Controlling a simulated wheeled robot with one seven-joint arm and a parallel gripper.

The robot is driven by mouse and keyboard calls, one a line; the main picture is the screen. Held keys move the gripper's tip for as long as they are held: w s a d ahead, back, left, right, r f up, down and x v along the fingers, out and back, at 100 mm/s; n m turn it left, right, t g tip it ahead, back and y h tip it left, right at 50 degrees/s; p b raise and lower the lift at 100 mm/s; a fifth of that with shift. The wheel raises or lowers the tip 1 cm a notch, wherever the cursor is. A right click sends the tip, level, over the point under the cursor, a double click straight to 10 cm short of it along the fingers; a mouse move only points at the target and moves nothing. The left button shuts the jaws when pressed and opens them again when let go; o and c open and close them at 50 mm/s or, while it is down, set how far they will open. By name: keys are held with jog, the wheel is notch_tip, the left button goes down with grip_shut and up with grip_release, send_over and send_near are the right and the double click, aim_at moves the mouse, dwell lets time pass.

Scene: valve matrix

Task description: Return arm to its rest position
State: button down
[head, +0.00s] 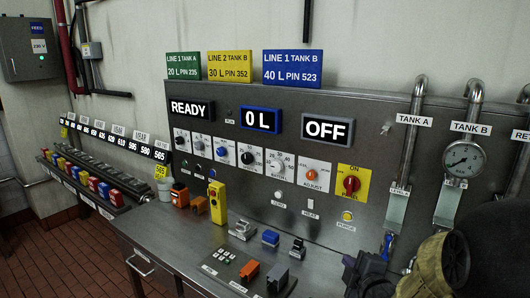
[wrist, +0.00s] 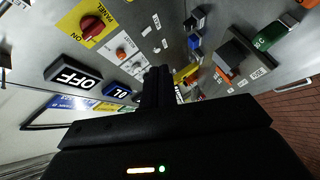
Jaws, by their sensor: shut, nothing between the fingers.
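My gripper shows in the wrist view (wrist: 157,78) with its dark fingers together and nothing between them. In the head view my gripper (head: 352,264) is a dark shape at the lower right, in front of the panel's right part and apart from it as far as I can tell. My arm fills the lower right corner and hides part of the bench. The wrist camera sees the control panel tilted, with the red knob on its yellow plate (wrist: 92,27) at the upper left.
The steel panel (head: 390,130) carries the READY display (head: 190,108), the 0 L display (head: 262,120) and the OFF display (head: 327,130). A pressure gauge (head: 463,159) and pipes stand at the right. A yellow device (head: 217,203) and several small blocks stand on the bench (head: 190,250).

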jog(key=s+a+f+m+g+h+b, duration=0.1)
jog(key=s+a+f+m+g+b, duration=0.25)
jog(key=s+f+m+g, duration=0.4)
jog(key=s+a+f+m+g+h+b, duration=0.15)
jog(key=s+f+m+g+b, duration=0.35)
jog(key=s+f+m, duration=0.5)
notch_tip(320, 180, up, 12)
jog(key=w+n+p, duration=0.1)
jog(key=n+p, duration=0.1)
jog(key=p, duration=1.1)
jog(key=shift+w+r+y+p, duration=0.25)
jog(key=shift+y+p, duration=0.1)
jog(key=shift+y, duration=0.1)
jog(key=shift+a+t, duration=0.1)
jog(key=shift+t, duration=0.15)
